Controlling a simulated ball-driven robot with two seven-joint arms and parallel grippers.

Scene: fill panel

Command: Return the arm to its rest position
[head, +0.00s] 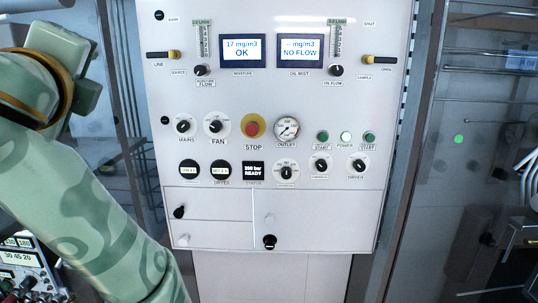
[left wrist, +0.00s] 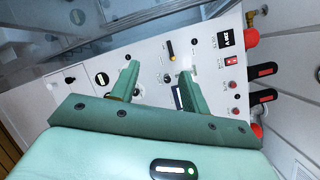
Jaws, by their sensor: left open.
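My left arm (head: 75,215), pale green with darker patches, fills the left side of the head view, in front of the left edge of the fill panel (head: 230,105). Its fingers are not visible in that view. In the left wrist view my left gripper (left wrist: 159,70) has its two green fingers well apart with nothing between them. Beyond the fingers is a pale panel (left wrist: 205,65) with switches, small knobs and a 230 V label. I cannot tell the gap between the fingertips and this panel. My right gripper shows in neither view.
The fill panel carries knobs, a red stop button (head: 252,129), a gauge (head: 286,128) and two lit displays. A smaller control box (head: 30,270) sits at the lower left. Glass doors (head: 480,130) stand at right. Red connectors (left wrist: 262,72) stick out in the left wrist view.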

